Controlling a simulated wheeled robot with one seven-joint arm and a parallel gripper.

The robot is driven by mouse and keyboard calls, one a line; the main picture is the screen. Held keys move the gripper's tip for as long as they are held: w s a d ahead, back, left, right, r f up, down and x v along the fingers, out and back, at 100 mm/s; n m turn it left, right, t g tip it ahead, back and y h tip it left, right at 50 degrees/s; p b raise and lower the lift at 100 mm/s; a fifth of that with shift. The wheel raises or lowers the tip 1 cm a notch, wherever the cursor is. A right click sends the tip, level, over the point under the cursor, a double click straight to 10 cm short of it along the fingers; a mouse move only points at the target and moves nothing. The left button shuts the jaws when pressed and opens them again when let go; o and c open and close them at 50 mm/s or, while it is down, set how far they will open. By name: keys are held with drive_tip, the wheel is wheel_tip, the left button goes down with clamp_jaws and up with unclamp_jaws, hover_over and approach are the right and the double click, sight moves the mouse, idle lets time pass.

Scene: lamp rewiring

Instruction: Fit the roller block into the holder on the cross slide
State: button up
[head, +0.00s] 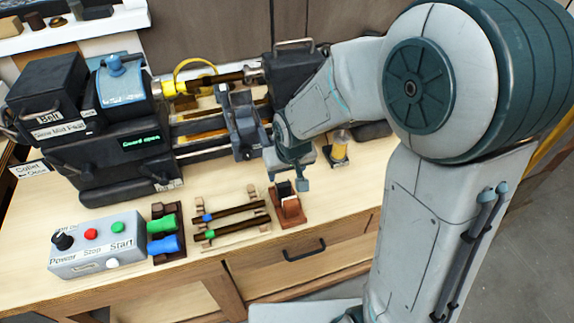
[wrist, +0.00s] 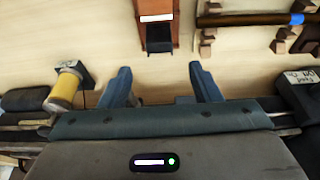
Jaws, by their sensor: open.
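A small black block (head: 284,188), which looks like the roller block, sits in a red-brown wooden stand (head: 291,211) on the bench. In the wrist view the black block (wrist: 159,39) is at the near end of the stand (wrist: 157,7). My gripper (head: 287,178) is open and empty, just behind and above the block; in the wrist view the block lies beyond and between my spread fingers (wrist: 162,84), apart from them. The dark cross slide (head: 244,125) is on the lathe, left of my gripper. Its holder is too small to make out clearly.
A yellow cylinder (head: 340,150) on a dark base stands right of my gripper. Dark rods (head: 228,212) lie on wooden rests left of the stand. Green and blue handled tools (head: 162,234) and a control box (head: 97,244) are farther left. The lathe display reads "Guard open".

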sight(284, 184)
drive_tip(key=shift+b+x, duration=3.3)
drive_tip(key=shift+x, duration=1.05)
drive_tip(key=c, duration=1)
drive_tip(key=shift+o, duration=0.2)
drive_tip(key=shift+r+p, duration=2.45)
drive_tip(key=shift+r, duration=1.15)
drive_tip(key=shift+s, duration=0.1)
